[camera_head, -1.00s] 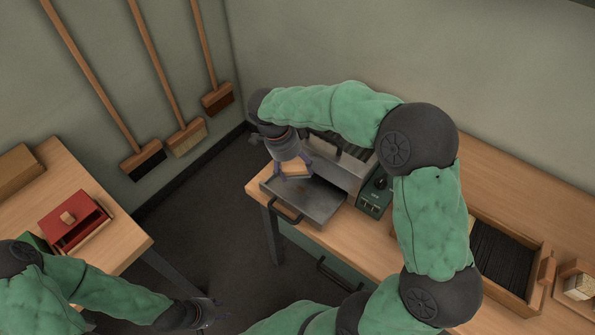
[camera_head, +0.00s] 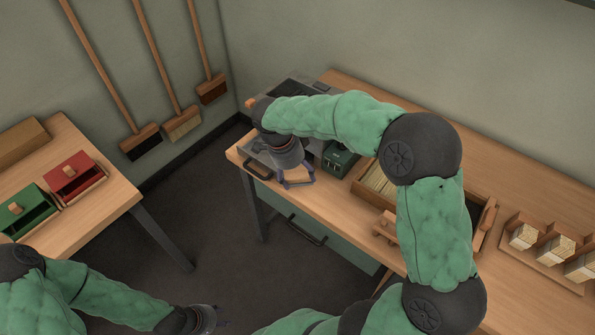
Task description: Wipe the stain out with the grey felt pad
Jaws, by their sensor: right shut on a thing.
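My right arm reaches from the lower right over the wooden workbench (camera_head: 345,222). My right gripper (camera_head: 297,183) points down near the bench's front edge, just right of the metal tray (camera_head: 258,158). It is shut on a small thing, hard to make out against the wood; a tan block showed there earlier. I cannot tell whether it touches the bench. I see no grey felt surface and no stain; either may be hidden by the gripper or arm. My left gripper (camera_head: 219,320) is low in the picture over the dark floor, away from the bench; its opening is unclear.
A green control box (camera_head: 339,160) stands behind my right gripper. A wooden bin of tan bristles (camera_head: 376,180) and a rack of brush blocks (camera_head: 545,243) stand further right. A left table holds a red box (camera_head: 72,172) and a green box (camera_head: 24,208). Brooms hang on the wall.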

